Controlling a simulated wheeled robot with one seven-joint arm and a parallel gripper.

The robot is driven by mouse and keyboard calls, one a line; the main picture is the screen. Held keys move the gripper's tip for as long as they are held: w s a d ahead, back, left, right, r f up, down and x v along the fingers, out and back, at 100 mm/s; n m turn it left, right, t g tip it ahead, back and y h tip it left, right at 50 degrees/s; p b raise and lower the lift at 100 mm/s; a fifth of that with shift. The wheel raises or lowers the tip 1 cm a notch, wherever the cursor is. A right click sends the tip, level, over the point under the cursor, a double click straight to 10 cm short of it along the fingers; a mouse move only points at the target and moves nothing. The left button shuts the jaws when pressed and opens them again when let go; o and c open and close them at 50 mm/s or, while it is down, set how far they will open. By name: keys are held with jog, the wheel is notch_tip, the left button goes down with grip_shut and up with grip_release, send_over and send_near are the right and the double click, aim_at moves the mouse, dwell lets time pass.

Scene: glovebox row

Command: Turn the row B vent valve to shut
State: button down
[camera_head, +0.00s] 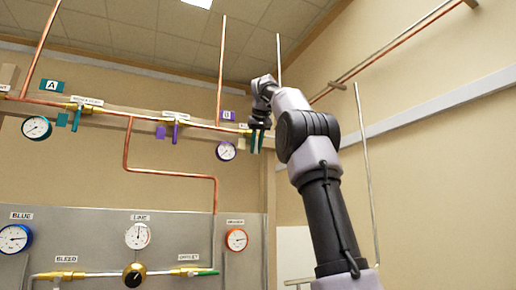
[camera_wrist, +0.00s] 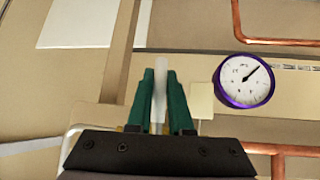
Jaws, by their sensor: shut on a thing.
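My gripper (camera_head: 257,138) is at the right end of the upper pipe row, just right of the purple B plate (camera_head: 229,116) and the purple-rimmed gauge (camera_head: 226,151). In the wrist view its two green fingers (camera_wrist: 160,100) are closed around a pale, narrow upright piece (camera_wrist: 158,82), which looks like a valve lever. The valve body behind it is mostly hidden by the gripper; a bit of brass (camera_head: 243,129) shows beside it in the head view. I cannot read its label or tell the valve's setting.
A purple-handled valve (camera_head: 175,133) and a teal-handled valve (camera_head: 76,116) sit further left on the row, near the teal A plate (camera_head: 52,85). A lower grey panel (camera_head: 90,232) carries several gauges. In the wrist view a pale tag (camera_wrist: 202,101) and the gauge (camera_wrist: 246,81) are right of my fingers.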

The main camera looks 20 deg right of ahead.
jog(key=shift+a+f+y, duration=0.1)
jog(key=shift+a+y, duration=0.05)
jog(key=shift+y, duration=0.15)
jog(key=c, duration=0.8)
grip_release()
jog(key=shift+c, duration=0.2)
